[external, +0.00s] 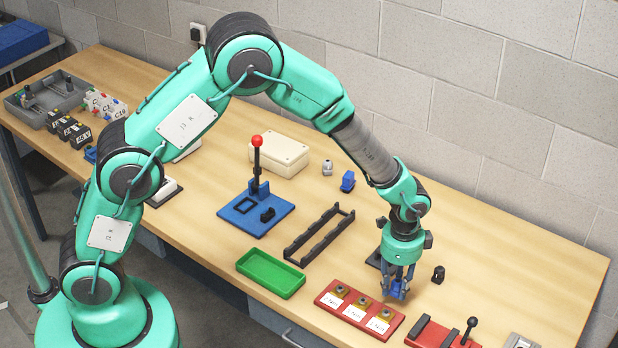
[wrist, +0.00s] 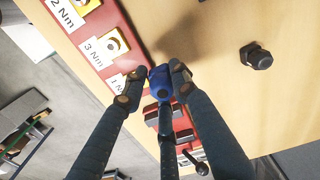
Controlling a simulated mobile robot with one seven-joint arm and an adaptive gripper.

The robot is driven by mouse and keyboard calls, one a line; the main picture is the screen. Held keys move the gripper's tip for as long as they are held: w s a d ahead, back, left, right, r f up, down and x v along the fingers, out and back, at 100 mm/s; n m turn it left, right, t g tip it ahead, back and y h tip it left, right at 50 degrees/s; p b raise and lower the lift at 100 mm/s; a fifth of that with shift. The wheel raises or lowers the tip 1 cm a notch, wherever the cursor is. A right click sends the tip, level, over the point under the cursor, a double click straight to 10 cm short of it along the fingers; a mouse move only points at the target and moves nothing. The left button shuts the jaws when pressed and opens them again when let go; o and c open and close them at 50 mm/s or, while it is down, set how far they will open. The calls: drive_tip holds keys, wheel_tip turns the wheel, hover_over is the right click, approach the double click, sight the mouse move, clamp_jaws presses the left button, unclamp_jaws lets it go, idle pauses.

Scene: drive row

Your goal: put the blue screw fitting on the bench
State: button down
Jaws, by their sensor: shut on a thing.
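In the external view my gripper (external: 397,289) points down over the front right part of the bench (external: 500,237), at the right end of a red station. The fingers mostly hide the fitting there. I cannot tell whether its underside touches anything.
The red station (external: 331,309) with Nm labels is beside my gripper. A black fitting (external: 438,274) stands to the right. A red fixture with a black lever (external: 440,335) is in front. A green tray (external: 270,273) lies left. The bench's back right is clear.

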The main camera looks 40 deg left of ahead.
drive_tip(key=shift+s+d, duration=0.25)
drive_tip(key=shift+d, duration=0.1)
drive_tip(key=b, duration=0.1)
hover_over(448, 294)
drive_tip(key=shift+f, duration=0.75)
drive_tip(key=shift+f, duration=1.75)
drive_tip(key=shift+f+b, duration=0.1)
drive_tip(key=shift+b, duration=0.2)
